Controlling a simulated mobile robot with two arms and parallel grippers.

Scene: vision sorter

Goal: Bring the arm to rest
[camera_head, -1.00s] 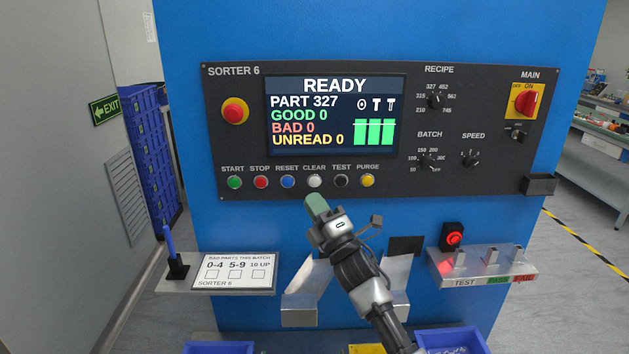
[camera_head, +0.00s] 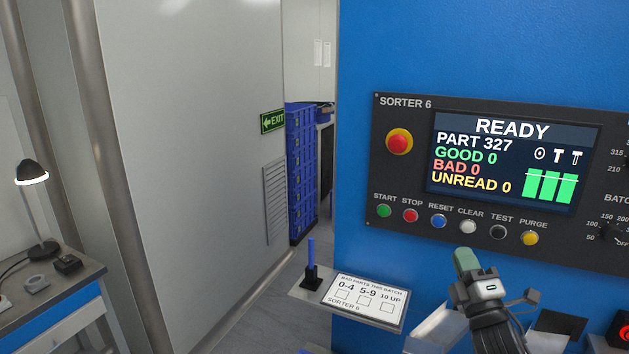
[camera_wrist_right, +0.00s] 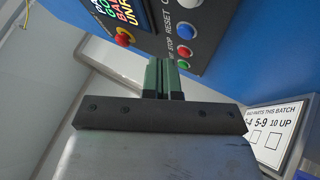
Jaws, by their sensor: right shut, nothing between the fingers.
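My right gripper (camera_head: 467,262) is in front of the blue sorter machine, just below the clear and test buttons in the head view. Its green fingers are shut with nothing between them. In the right wrist view, the fingers (camera_wrist_right: 163,80) point toward the control panel (camera_wrist_right: 196,38), apart from it as far as I can see. The panel screen (camera_head: 512,160) reads READY, PART 327, with good, bad and unread all at 0. My left gripper is not in view.
A row of coloured buttons (camera_head: 438,221) runs under the screen, with a red emergency knob (camera_head: 399,142) to its left. A shelf holds a batch card (camera_head: 365,300) and a pen in a stand (camera_head: 311,262). A desk with a lamp (camera_head: 33,174) stands at far left.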

